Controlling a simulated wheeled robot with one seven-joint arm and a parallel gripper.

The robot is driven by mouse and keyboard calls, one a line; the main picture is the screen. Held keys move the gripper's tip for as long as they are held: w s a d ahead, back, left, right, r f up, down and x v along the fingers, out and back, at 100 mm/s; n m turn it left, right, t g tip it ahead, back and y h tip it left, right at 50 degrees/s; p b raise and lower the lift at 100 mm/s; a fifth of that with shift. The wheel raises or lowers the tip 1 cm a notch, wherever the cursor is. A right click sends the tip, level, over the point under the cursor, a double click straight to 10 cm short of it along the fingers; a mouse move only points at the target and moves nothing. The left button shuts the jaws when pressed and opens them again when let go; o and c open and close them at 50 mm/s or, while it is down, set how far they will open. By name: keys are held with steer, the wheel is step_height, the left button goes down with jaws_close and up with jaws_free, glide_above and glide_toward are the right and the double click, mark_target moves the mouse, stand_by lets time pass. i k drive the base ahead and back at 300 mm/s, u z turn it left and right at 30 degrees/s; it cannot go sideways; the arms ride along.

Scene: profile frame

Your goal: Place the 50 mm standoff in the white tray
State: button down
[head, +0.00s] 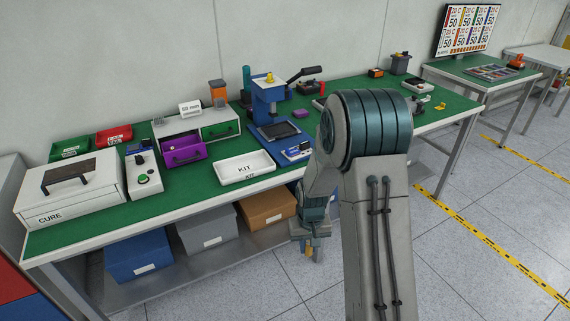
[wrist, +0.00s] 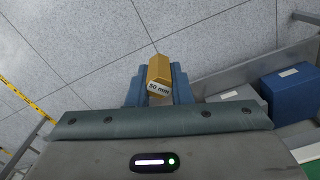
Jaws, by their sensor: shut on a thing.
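In the head view my gripper (head: 312,252) hangs pointing down in front of the bench's front edge, over the floor. The standoff is mostly hidden there. The white tray (head: 231,180), marked "KIT", lies on the green bench top, up and left of my gripper. It looks empty.
A CURE box (head: 85,190), a drawer unit with an open purple drawer (head: 184,152) and a blue press (head: 268,97) stand on the bench. A blue bin (head: 139,257), a grey bin and a brown box (head: 267,208) sit on the shelf below.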

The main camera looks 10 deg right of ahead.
mark_target(227, 173)
steer(key=z, duration=0.75)
steer(key=i, duration=0.8)
steer(key=u, duration=1.8)
